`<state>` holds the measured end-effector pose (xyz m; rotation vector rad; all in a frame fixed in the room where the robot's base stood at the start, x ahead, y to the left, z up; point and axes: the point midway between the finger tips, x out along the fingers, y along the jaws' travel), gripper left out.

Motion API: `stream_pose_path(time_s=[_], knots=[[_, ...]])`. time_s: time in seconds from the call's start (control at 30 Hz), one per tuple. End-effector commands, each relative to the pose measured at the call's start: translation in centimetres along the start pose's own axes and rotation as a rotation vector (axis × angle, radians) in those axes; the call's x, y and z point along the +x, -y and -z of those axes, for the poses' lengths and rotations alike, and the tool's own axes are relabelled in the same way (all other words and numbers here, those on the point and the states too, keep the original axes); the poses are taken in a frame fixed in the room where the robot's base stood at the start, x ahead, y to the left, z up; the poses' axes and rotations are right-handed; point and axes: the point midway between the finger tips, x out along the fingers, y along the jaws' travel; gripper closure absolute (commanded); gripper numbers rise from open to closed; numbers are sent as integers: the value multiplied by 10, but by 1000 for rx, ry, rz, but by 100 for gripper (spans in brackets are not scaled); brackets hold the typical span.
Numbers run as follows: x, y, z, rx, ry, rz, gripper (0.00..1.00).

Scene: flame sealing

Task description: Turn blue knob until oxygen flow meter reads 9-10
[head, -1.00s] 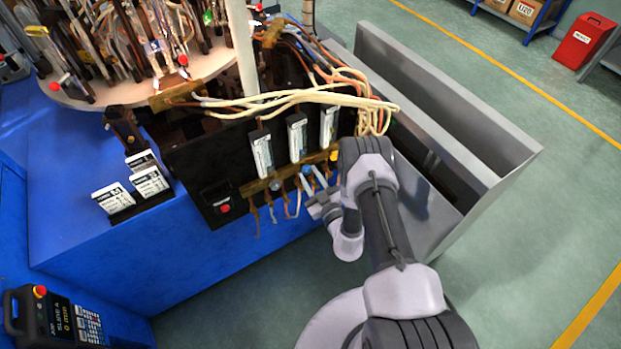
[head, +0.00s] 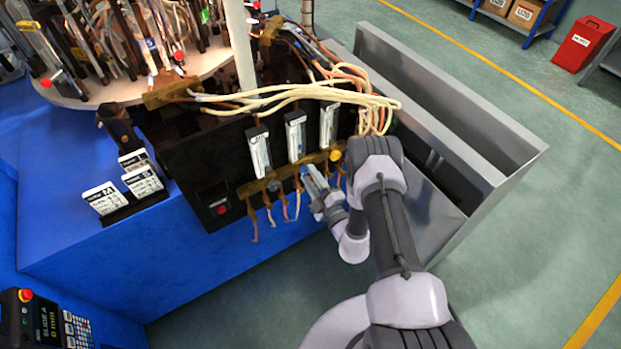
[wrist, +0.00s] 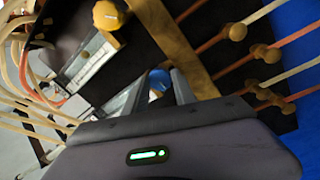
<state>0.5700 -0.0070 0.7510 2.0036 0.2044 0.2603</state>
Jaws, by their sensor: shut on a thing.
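The blue knob (wrist: 159,80) sits between the two fingers of my gripper (wrist: 160,88) in the wrist view, and the gripper is shut on it. In the head view my gripper (head: 312,178) reaches the brass bar below the flow meters, and its fingers hide most of the knob. Three upright flow meters, a left one (head: 259,152), a middle one (head: 296,137) and a right one (head: 328,125), stand on the dark panel. Their scales and floats are too small to read, so I cannot tell the oxygen reading.
A yellow knob (wrist: 108,14) is close by in the wrist view. A grey knob (head: 274,186) is on the brass bar to the left. Hoses (head: 285,208) hang below the bar, and pale cables (head: 320,94) run above the meters. A grey metal trough (head: 470,150) stands to the right.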

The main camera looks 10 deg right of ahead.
Motion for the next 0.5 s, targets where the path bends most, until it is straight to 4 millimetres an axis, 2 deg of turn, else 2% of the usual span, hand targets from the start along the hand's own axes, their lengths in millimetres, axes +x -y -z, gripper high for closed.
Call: stream_pose_path(time_s=[0.5], knots=[[2,-2,0,-137,-16,-5,100]])
